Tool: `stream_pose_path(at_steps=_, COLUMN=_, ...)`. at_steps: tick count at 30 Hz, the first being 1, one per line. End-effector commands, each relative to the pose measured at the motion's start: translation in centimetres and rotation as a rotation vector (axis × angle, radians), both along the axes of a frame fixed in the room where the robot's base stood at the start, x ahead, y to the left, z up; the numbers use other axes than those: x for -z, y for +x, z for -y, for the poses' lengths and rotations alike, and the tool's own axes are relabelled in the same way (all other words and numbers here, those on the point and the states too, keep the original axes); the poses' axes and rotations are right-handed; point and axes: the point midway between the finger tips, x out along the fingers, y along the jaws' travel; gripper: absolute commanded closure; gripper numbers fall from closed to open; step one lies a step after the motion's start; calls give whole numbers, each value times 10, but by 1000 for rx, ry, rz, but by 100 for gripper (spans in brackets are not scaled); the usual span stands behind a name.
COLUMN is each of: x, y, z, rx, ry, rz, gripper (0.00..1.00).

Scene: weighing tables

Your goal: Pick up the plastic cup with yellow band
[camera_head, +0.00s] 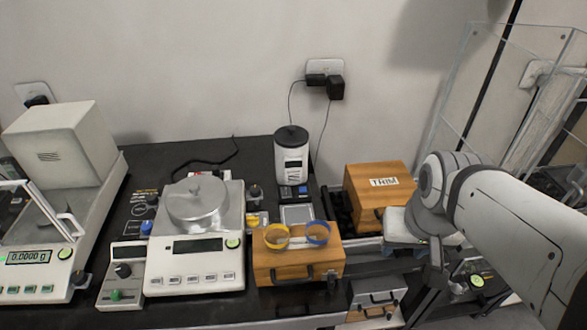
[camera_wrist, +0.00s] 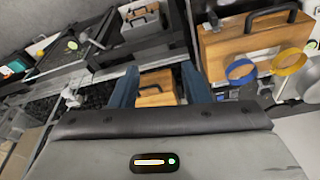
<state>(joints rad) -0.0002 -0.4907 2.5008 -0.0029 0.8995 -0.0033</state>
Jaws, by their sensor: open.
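The plastic cup with yellow band (camera_head: 276,236) is clear and stands on a wooden box (camera_head: 290,270) with a dark handle. A similar cup with a blue band (camera_head: 318,233) stands close at its right.
A balance with a lidded metal pan (camera_head: 197,203) stands left of the wooden box. A TRIM wooden box (camera_head: 380,190) is behind my gripper. A white-and-black canister (camera_head: 292,155) stands at the back. A clear-walled enclosure (camera_head: 490,90) is at the right.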

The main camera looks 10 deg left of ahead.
Motion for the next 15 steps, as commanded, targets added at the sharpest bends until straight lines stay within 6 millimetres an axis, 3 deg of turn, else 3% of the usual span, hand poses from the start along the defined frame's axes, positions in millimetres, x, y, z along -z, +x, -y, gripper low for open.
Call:
stream_pose_path(at_steps=3, x=-4, y=10, z=-11, rx=-44, ry=0, rz=-17, gripper=48)
stream_pose_path(at_steps=5, x=-6, y=21, z=-29, rx=-82, ry=-1, rz=-34, gripper=43)
stream_pose_path(at_steps=11, x=-7, y=63, z=-105, rx=-313, ry=-20, rz=-120, gripper=27)
stream_pose_path(at_steps=15, x=1, y=79, z=-166, rx=-466, ry=-41, rz=-173, gripper=26)
